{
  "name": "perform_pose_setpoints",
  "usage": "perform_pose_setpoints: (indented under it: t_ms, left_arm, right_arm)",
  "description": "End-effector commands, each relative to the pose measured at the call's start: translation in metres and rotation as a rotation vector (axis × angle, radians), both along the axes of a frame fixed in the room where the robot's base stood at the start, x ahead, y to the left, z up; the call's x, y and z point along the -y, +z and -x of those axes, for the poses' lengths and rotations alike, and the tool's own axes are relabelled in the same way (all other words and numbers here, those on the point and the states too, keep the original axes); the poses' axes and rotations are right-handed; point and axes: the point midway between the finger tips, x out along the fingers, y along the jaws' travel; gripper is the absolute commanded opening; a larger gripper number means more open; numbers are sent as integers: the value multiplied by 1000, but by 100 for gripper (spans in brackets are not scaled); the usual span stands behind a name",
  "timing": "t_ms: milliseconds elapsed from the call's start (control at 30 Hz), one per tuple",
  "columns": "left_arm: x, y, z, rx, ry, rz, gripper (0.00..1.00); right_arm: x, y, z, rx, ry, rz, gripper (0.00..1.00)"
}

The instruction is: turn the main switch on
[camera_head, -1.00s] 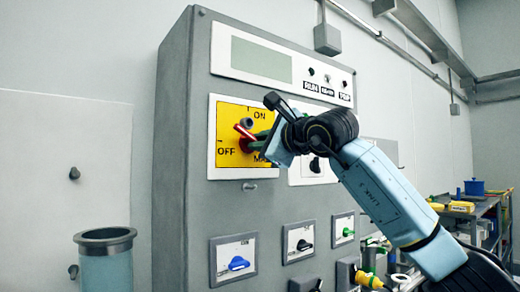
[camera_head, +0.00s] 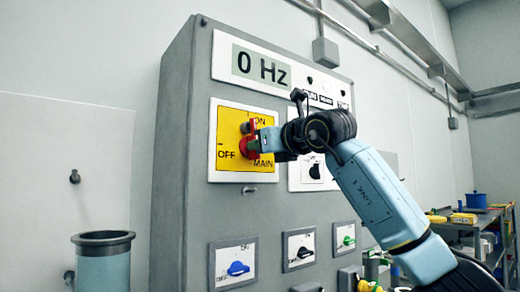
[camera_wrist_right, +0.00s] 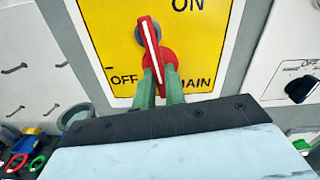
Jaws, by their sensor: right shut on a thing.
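The main switch is a red handle (camera_head: 251,146) on a yellow plate (camera_head: 229,172) marked ON, OFF and MAIN, on the grey cabinet. In the right wrist view the handle (camera_wrist_right: 149,42) has a white stripe and stands nearly upright, its top tilted slightly left, below the ON label. My right gripper (camera_head: 262,144) comes in from the right. In the right wrist view its green fingers (camera_wrist_right: 160,88) are shut on the lower part of the red handle. The display (camera_head: 262,66) above reads "0 Hz". My left gripper is not in view.
Smaller switches sit lower on the cabinet: blue (camera_head: 237,268), black (camera_head: 303,252) and green (camera_head: 348,240). A black knob (camera_head: 315,170) is right of the main switch. A cylindrical vessel (camera_head: 103,265) stands at the lower left. A cluttered workbench (camera_head: 480,225) is far right.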

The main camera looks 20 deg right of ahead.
Motion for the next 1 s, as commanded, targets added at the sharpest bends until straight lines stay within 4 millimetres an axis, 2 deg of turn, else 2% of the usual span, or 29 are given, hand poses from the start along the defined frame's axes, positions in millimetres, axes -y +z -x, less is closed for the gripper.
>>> perform_pose_setpoints:
  t_ms: [267,867,900,967,1000]
  left_arm:
    - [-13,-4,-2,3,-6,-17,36]
    - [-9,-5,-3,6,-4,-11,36]
    - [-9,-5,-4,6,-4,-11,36]
    - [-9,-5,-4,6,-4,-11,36]
    - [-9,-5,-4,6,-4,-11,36]
  right_arm:
    - [0,-2,0,-46,0,-115,0]
    - [0,-2,0,-61,0,-155,0]
    - [0,-2,0,-61,0,-155,13]
    - [0,-1,0,-60,0,-154,21]
    - [0,-1,0,-60,0,-154,21]
